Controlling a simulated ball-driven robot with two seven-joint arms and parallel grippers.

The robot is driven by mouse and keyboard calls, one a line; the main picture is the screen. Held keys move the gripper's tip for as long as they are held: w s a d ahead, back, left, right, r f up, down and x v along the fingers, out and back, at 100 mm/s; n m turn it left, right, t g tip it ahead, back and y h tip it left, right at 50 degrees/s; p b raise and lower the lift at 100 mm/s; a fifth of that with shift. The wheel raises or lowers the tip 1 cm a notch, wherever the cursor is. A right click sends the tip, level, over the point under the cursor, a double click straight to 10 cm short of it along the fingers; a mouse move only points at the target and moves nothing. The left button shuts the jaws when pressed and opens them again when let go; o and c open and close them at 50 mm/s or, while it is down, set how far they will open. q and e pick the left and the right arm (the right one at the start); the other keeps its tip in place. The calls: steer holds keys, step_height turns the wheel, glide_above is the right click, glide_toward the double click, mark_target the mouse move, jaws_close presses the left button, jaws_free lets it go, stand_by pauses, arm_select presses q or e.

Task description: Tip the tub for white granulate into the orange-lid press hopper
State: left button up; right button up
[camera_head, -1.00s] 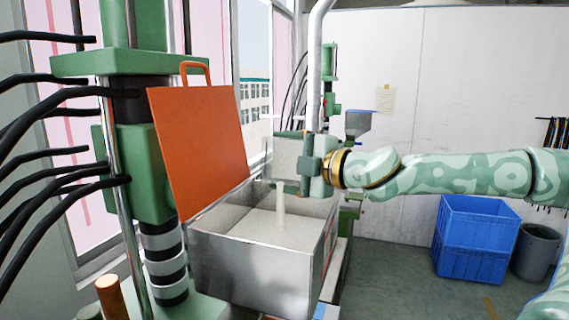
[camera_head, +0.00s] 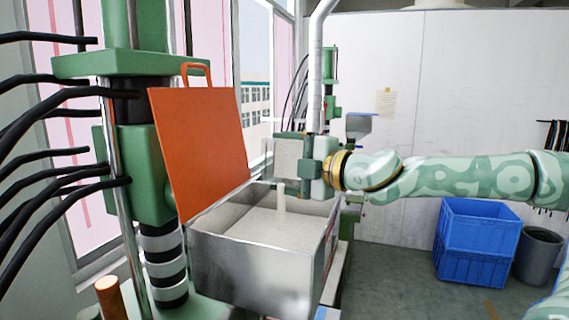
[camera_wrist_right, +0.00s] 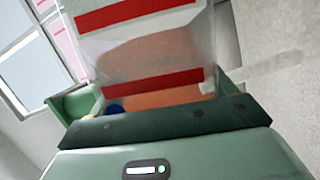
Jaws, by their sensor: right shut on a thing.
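The pale tub (camera_head: 287,158) is tilted above the hopper. A thin white stream (camera_head: 282,198) falls from it into the hopper. My right gripper (camera_head: 303,165) is shut on the tub. In the right wrist view, the translucent tub (camera_wrist_right: 150,45) with red bands lies against the green jaw. The press hopper (camera_head: 250,265) is an open metal box. Its orange lid (camera_head: 200,140) stands raised at the left. White granulate (camera_head: 262,230) covers the inside of the hopper. How much is left in the tub cannot be told. My left gripper is not in view.
The green press column (camera_head: 150,170) with black hoses stands to the left of the hopper. A vertical pale pipe (camera_head: 315,90) rises behind the tub. Blue crates (camera_head: 472,245) and a grey bin (camera_head: 537,252) stand on the floor at the right.

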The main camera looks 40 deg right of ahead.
steer(key=shift+s+a+r+n+t+b, duration=0.15)
steer(key=shift+a+n+t+b, duration=0.15)
steer(key=shift+n+b, duration=0.4)
steer(key=shift+s+a+r+n+t+b, duration=0.15)
steer(key=shift+n+t+b, duration=0.15)
steer(key=shift+n+b, duration=0.35)
stand_by(1.6)
steer(key=shift+w+d+m+g+p, duration=0.15)
steer(key=shift+d+m+g+p, duration=0.05)
steer(key=shift+m+p, duration=0.4)
steer(key=shift+w+d+m+g+p, duration=0.1)
steer(key=shift+d+m+g+p, duration=0.1)
steer(key=shift+m+p, duration=0.35)
steer(key=shift+d+f+m, duration=0.1)
steer(key=shift+f+m, duration=0.05)
steer(key=shift+m, duration=0.15)
steer(key=shift+f, duration=0.15)
steer(key=shift+w+d+m+g+p, duration=0.25)
steer(key=shift+d+m+g+p, duration=0.1)
steer(key=shift+p, duration=0.1)
steer(key=d+p, duration=0.1)
steer(key=w+d+m+p, duration=0.1)
steer(key=m+p, duration=0.1)
steer(key=shift+w+d+f+g, duration=0.15)
steer(key=shift+w+d+g, duration=0.1)
steer(key=shift+d, duration=0.15)
steer(key=shift+w+d+f, duration=0.1)
steer(key=shift+d+f, duration=0.05)
steer(key=shift+f, duration=0.1)
steer(key=shift+r, duration=0.1)
